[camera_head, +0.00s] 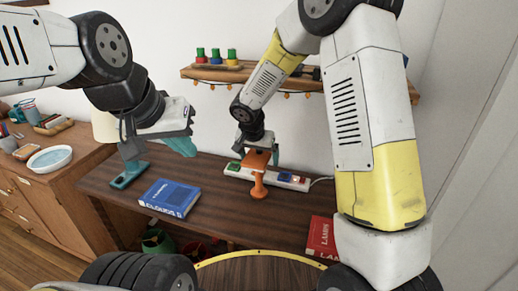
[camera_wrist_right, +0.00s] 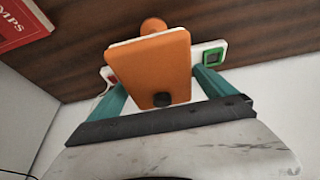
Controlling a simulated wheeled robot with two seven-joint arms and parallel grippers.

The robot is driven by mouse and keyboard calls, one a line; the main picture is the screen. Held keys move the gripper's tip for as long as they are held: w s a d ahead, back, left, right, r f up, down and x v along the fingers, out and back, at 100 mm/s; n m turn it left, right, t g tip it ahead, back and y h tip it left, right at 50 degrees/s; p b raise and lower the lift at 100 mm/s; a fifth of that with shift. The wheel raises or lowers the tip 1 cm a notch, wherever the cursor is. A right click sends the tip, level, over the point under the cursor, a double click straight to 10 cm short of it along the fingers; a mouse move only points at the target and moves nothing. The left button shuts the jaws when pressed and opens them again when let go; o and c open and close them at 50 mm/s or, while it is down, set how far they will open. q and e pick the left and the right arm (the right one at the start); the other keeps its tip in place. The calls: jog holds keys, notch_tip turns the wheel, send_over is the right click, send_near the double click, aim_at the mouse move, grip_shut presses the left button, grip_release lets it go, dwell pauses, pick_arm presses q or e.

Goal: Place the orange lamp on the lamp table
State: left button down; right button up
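The orange lamp (camera_head: 258,185) stands by the white power strip on a dark brown wooden table (camera_head: 225,215). I cannot tell from a label whether this is the lamp table. My right gripper (camera_head: 260,155) is over the lamp's flat orange head. In the right wrist view the lamp (camera_wrist_right: 152,68) lies between the teal fingers of my right gripper (camera_wrist_right: 155,85). Whether they press on it is unclear. My left gripper (camera_head: 158,160) is open and empty above the table's left part, with its teal fingers wide apart near the blue book.
A blue book (camera_head: 170,198) and a red book (camera_head: 321,236) lie on the table. The white power strip (camera_head: 290,180) runs behind the lamp. A shelf (camera_head: 215,75) with small coloured items hangs above. A wooden cabinet (camera_head: 45,190) with a white basin stands at left.

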jog(key=shift+s+r, duration=0.1)
jog(key=shift+r, duration=0.45)
jog(key=v, duration=1.1)
jog(key=shift+s, duration=0.15)
jog(key=s+d+r+n+y, duration=0.1)
jog(key=s+d+r+n, duration=0.1)
jog(key=s+d+r, duration=0.75)
jog(key=s+d+n+t+y, duration=0.2)
jog(key=s+d, duration=0.4)
jog(key=s, duration=0.6)
jog(key=shift+s+r+y, duration=0.3)
jog(key=shift+s+r, duration=0.05)
